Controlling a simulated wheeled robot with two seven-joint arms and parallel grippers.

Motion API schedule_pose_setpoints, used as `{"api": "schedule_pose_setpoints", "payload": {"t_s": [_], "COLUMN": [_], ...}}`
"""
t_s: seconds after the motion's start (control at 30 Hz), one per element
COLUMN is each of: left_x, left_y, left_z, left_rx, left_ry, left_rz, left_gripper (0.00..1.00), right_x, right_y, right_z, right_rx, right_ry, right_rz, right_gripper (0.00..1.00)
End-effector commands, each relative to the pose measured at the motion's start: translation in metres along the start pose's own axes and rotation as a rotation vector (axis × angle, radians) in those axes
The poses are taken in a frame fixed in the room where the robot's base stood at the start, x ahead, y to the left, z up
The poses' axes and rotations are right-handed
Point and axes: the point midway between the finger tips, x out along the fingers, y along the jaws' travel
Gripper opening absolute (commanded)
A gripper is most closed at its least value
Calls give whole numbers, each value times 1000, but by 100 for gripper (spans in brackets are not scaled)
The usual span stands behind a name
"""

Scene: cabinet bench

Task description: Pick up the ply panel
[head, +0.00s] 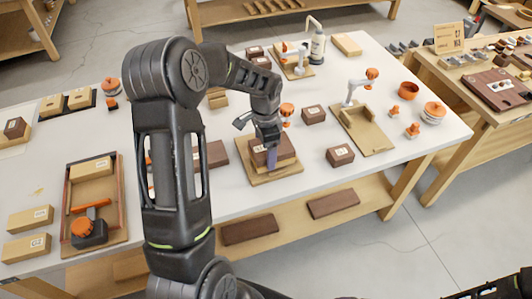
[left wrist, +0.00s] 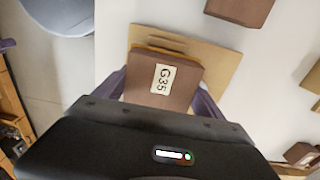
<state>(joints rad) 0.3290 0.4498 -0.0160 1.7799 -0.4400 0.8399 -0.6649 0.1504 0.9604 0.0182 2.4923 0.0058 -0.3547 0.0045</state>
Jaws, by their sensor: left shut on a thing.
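My left gripper (head: 270,156) reaches down over the bench, with a purple finger at the front of a brown block (head: 287,147). In the left wrist view the brown block, labelled G35 (left wrist: 162,82), lies between the two purple fingers, and the gripper is shut on it. The block is over a light ply-coloured board (head: 289,170), which also shows in the left wrist view (left wrist: 215,62). A thin orange-tan layer shows at the block's far edge. I cannot tell which piece is the ply panel.
Brown blocks (head: 340,155) stand to the right, near a tan fixture board (head: 372,138) with a white post. A wooden tray (head: 121,205) with an orange-topped tool is at left. A brown slab (head: 333,204) lies on the lower shelf. The front right bench corner is clear.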

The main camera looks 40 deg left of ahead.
Motion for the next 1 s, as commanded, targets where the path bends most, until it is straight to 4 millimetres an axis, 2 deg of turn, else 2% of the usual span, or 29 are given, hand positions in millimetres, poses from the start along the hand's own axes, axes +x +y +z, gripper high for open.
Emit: {"api": "schedule_pose_setpoints", "payload": {"t_s": [0.27, 0.73, 1.0], "left_x": [-40, -135, -165], "left_y": [-1, -1, 0], "left_z": [-2, -1, -1], "left_rx": [0, 0, 0], "left_ry": [5, 5, 4], "left_rz": [-4, -5, -1], "left_gripper": [31, 31, 31], "right_x": [5, 13, 14], "right_y": [2, 4, 4], "right_z": [-1, -2, -2], "right_rx": [-1, -3, -4], "right_ry": [2, 4, 5], "right_rz": [-2, -5, -5], "right_gripper": [100, 100, 100]}}
